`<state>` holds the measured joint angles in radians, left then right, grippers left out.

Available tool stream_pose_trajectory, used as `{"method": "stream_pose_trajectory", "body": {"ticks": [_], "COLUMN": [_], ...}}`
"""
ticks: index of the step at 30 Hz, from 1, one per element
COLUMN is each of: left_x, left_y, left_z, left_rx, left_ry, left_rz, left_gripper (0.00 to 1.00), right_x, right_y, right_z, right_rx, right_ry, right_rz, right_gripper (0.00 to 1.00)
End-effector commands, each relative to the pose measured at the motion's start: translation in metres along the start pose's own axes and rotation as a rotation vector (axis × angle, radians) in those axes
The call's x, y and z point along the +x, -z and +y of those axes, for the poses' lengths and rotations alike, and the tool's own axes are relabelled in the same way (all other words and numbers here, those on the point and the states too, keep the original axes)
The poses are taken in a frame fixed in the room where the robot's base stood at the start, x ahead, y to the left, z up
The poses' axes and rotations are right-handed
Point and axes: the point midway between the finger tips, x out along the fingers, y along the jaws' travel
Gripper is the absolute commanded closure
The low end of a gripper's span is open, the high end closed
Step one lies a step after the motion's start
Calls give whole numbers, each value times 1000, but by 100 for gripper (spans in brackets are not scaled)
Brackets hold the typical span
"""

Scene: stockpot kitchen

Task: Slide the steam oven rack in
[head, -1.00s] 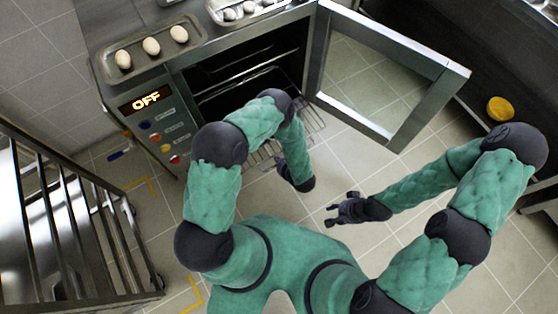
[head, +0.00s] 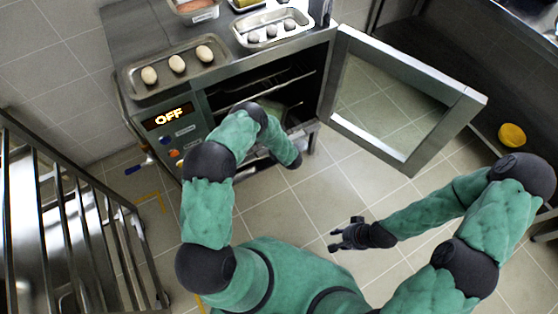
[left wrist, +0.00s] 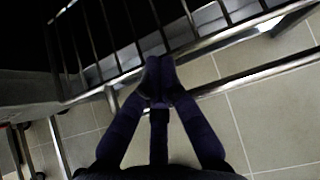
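The steam oven (head: 196,120) stands at the back with its glass door (head: 405,100) swung open to the right. Its display reads OFF. The wire rack (left wrist: 215,38) fills the top of the left wrist view, its front rail running across the picture. My left gripper (left wrist: 160,75) has its fingertips together at that rail, seeming to touch it. In the head view my left arm hides this gripper and most of the rack at the oven mouth. My right gripper (head: 347,235) hangs over the floor, empty, with its fingers apart.
On the oven top stand a tray of eggs (head: 135,86) and another tray (head: 246,41) with several round items. A metal rack cart (head: 120,240) stands at left. A yellow round object (head: 511,135) lies at right. Floor before the door is clear.

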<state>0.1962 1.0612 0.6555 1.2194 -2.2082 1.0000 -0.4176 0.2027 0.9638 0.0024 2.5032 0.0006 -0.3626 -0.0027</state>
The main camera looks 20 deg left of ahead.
Motion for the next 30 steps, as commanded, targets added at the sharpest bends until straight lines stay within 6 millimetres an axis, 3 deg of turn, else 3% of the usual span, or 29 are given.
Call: {"method": "stream_pose_trajectory", "body": {"ticks": [6, 15, 30], "left_x": [42, 78, 89], "left_y": [-38, -68, -79], "left_z": [1, 0, 0], "left_rx": [-4, -1, 1], "left_ry": [-2, 0, 0], "left_rz": [-2, 0, 2], "left_gripper": [100, 100, 100], "right_x": [0, 0, 0], "right_y": [0, 0, 0], "right_z": [0, 0, 0], "right_rx": [0, 0, 0], "right_ry": [0, 0, 0], "right_rz": [0, 0, 0], "right_gripper": [60, 60, 60]}}
